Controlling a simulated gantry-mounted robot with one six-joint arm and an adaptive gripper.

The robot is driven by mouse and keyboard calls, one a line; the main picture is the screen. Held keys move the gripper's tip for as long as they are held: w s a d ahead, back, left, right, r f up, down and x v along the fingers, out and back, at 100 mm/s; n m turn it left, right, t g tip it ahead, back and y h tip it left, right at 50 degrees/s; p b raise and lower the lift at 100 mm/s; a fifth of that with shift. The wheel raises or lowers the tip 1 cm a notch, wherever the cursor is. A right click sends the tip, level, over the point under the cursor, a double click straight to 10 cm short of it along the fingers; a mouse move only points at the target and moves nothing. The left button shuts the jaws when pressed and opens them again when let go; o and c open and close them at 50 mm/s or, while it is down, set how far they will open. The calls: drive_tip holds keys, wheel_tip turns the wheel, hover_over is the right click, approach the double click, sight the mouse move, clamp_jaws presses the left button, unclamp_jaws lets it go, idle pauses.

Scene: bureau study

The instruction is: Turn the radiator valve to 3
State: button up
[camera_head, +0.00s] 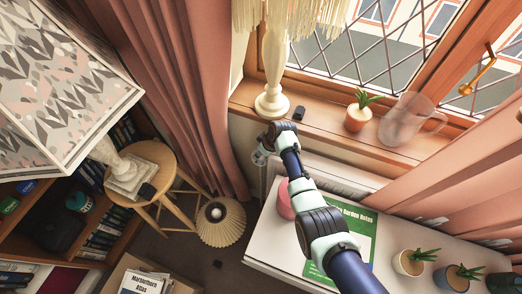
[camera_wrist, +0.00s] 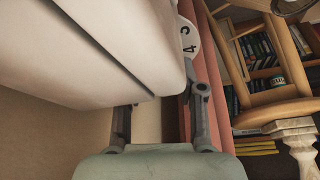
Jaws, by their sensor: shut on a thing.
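The radiator valve shows in the wrist view as a white dial (camera_wrist: 188,40) with dark figures; one reads 4, and the one above looks like a 3 but is partly cut off. A large white body (camera_wrist: 90,50), apparently the radiator, hides the rest of the dial. My gripper (camera_wrist: 160,112) reaches up from below. Its right finger ends at the dial's edge; its left finger goes behind the white body. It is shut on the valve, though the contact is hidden. In the head view, my gripper (camera_head: 262,153) is low at the left end of the white shelf, below the sill.
The sill (camera_head: 330,128) carries a lamp (camera_head: 271,95), a potted plant (camera_head: 358,115) and a glass mug (camera_head: 403,118). The white shelf (camera_head: 262,245) holds a green book (camera_head: 350,235), a pink object (camera_head: 285,204) and small plants. A curtain (camera_head: 190,80) hangs close left of my gripper.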

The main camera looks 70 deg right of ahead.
drive_tip(key=o, duration=1.1)
drive_tip(key=shift+o, duration=0.2)
drive_tip(key=shift+f, duration=0.1)
